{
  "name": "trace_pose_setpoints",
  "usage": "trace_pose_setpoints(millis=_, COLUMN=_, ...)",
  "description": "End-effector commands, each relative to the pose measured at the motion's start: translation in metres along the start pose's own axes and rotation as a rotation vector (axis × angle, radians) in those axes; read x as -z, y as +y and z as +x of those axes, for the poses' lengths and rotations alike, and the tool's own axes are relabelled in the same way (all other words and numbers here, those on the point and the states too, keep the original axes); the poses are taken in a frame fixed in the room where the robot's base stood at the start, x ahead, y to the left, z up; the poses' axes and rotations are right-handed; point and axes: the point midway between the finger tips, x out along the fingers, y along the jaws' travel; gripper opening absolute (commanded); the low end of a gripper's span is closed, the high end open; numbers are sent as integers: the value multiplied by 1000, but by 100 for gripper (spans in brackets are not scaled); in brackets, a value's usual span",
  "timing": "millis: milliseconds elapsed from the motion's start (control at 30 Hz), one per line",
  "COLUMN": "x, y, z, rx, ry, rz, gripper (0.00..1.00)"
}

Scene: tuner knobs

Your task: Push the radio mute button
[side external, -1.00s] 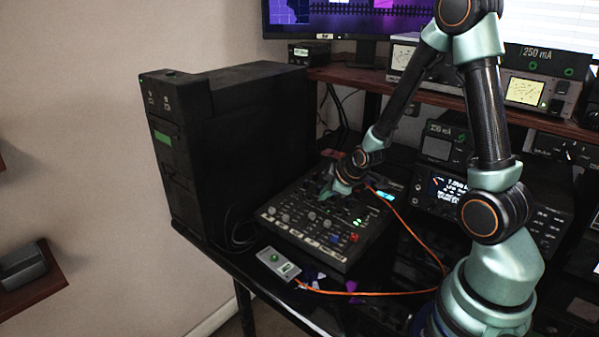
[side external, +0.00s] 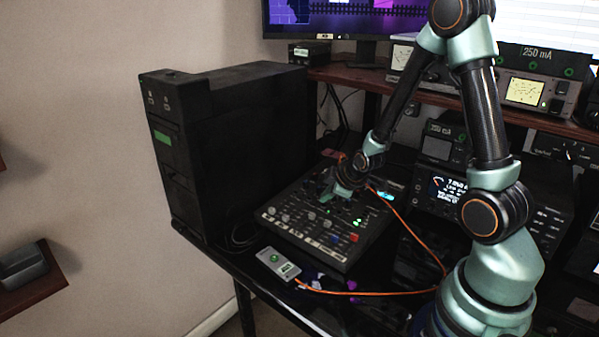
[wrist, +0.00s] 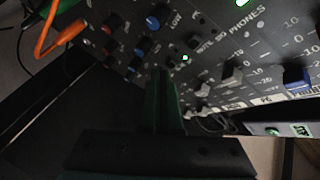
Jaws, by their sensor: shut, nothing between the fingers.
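The black mixer panel (side external: 300,237) lies on the desk, with several knobs, faders and lit green lights. It fills the upper part of the wrist view (wrist: 215,85). My gripper (side external: 326,198) is shut and empty, its fingers pointing down at the far left part of the panel. In the wrist view the fingertips (wrist: 161,72) are close to a small dark button (wrist: 192,43) by a partly readable "MUTE" label and a small white light (wrist: 185,58). I cannot tell whether the fingertips touch the panel.
A tall black computer case (side external: 225,140) stands left of the mixer. A small grey box (side external: 278,265) with a button lies at the desk's front edge. An orange cable (side external: 415,240) runs along the mixer's right side. Radio equipment (side external: 450,190) stands at the right.

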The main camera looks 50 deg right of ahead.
Motion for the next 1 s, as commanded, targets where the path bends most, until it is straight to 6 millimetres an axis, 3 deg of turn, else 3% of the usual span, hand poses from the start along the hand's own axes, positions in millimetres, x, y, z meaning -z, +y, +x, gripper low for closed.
trace_pose_setpoints(millis=1000, x=-3, y=-3, z=6, rx=-1, ry=-1, rz=0, gripper=0)
